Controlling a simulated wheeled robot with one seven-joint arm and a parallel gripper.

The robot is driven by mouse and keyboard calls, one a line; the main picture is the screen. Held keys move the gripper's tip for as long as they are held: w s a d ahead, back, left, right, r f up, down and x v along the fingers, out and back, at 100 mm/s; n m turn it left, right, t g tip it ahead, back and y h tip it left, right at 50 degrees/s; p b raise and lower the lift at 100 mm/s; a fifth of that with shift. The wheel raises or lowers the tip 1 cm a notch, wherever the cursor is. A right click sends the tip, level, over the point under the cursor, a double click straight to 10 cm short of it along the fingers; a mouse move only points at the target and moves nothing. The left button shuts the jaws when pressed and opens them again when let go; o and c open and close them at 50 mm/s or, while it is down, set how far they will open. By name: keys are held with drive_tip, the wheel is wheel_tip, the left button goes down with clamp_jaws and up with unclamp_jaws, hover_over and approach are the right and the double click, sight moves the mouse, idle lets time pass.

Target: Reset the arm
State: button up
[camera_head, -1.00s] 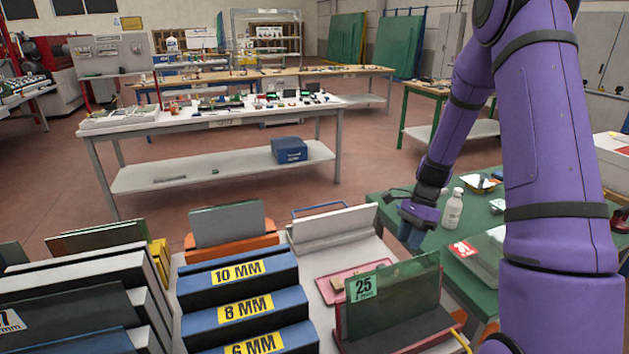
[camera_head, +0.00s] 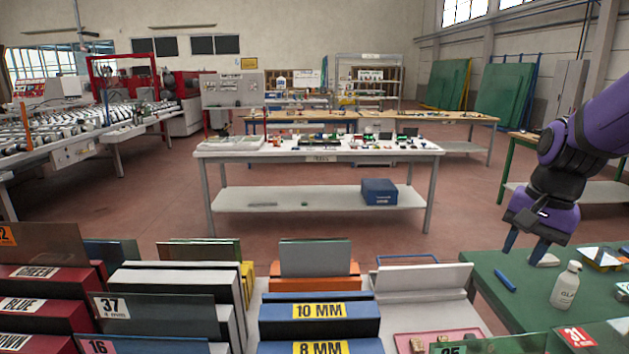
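My purple arm reaches in from the right edge. My gripper (camera_head: 525,252) hangs over the left part of the green table (camera_head: 487,265), fingers pointing down. Its two blue fingers are apart, with nothing seen between them. A small pale object (camera_head: 549,260) lies on the table close by the right finger; I cannot tell whether they touch. A blue object (camera_head: 506,281) lies on the table below the gripper. A white bottle (camera_head: 566,287) stands upright to the right of it.
Racks labelled 10 MM (camera_head: 319,311) and 8 MM (camera_head: 318,347) fill the front, with dark glass sheets (camera_head: 155,313) at left. A long white table (camera_head: 318,201) with small parts stands beyond. Open red-brown floor (camera_head: 150,205) lies around it.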

drive_tip(key=s+a+r+n+t, duration=0.2)
drive_tip(key=s+r+n, duration=0.2)
drive_tip(key=s, duration=0.3)
drive_tip(key=s+a+r+n+t+h, duration=0.1)
drive_tip(key=s+a+r+n+t, duration=0.1)
drive_tip(key=s, duration=0.6)
drive_tip(key=shift+a+r+n, duration=0.45)
drive_tip(key=shift+r+n, duration=0.75)
drive_tip(key=shift+r, duration=0.35)
